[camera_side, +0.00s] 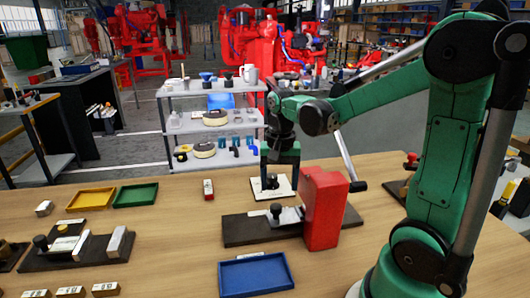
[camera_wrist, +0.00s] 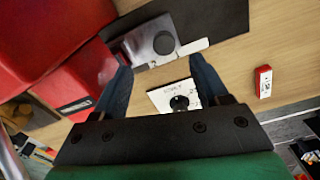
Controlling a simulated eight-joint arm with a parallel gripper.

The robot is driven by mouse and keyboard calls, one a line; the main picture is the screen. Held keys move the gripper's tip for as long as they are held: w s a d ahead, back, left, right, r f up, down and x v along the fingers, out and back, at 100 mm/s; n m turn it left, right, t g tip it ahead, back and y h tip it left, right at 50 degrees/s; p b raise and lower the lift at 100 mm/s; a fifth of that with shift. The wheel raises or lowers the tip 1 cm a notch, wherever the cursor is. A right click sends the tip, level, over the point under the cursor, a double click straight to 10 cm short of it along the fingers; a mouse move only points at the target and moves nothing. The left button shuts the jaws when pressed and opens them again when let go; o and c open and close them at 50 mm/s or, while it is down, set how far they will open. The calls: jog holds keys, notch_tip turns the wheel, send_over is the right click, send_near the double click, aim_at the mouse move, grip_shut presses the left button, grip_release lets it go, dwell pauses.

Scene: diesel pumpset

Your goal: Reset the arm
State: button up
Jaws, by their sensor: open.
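My gripper (camera_side: 280,178) hangs from the green arm at the middle of the table, pointing down over a small white plate (camera_side: 286,191) with a black knob. In the wrist view my gripper (camera_wrist: 160,68) has its two dark fingers spread apart. The white plate (camera_wrist: 159,97) and its black knob (camera_wrist: 180,103) show between and behind the fingers. Nothing is seen held. The side view does not show clearly whether a finger touches the knob or plate.
A red block (camera_side: 322,208) stands beside my gripper on a dark base plate (camera_side: 246,229). Blue (camera_side: 256,287), green (camera_side: 136,203) and yellow (camera_side: 91,208) trays lie on the wooden table. A small red-and-white piece (camera_side: 208,189) lies left of the plate. A grey shelf cart (camera_side: 205,91) stands behind.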

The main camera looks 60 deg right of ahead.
jog(key=shift+a, duration=0.1)
jog(key=a+r+n+t, duration=0.3)
jog(key=a+n+t, duration=0.4)
jog(key=a+n, duration=0.4)
jog(key=shift+s+a+r+n, duration=0.25)
jog(key=shift+s+r+n, duration=0.05)
jog(key=shift+s+r, duration=0.1)
